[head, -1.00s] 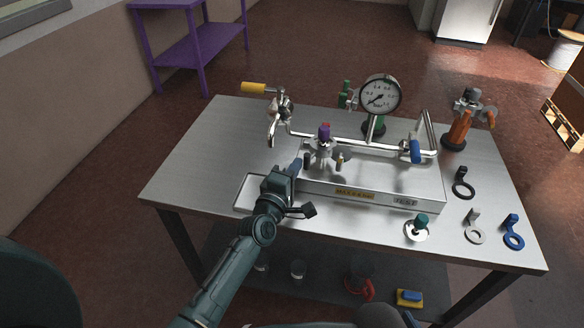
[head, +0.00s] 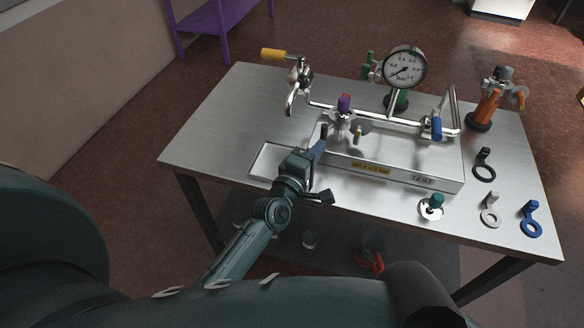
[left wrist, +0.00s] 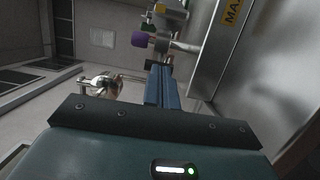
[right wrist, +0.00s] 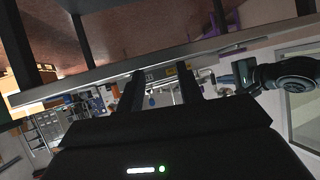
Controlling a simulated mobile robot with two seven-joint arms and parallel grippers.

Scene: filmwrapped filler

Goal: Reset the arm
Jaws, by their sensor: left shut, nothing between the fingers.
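My left gripper (head: 320,148) is shut and empty. It is above the steel table (head: 225,125), at the left front corner of the test rig (head: 385,168). In the left wrist view its fingers (left wrist: 162,88) are together, pointing toward the purple knob (left wrist: 140,39); that knob (head: 344,103) is also in the head view. My right gripper (right wrist: 162,88) shows in the right wrist view with its two fingers apart and nothing between them. Beyond them the table and rig appear at a distance. I cannot clearly make out the right fingers in the head view.
The rig carries a pressure gauge (head: 405,67) and pipes with a yellow-handled valve (head: 273,55).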

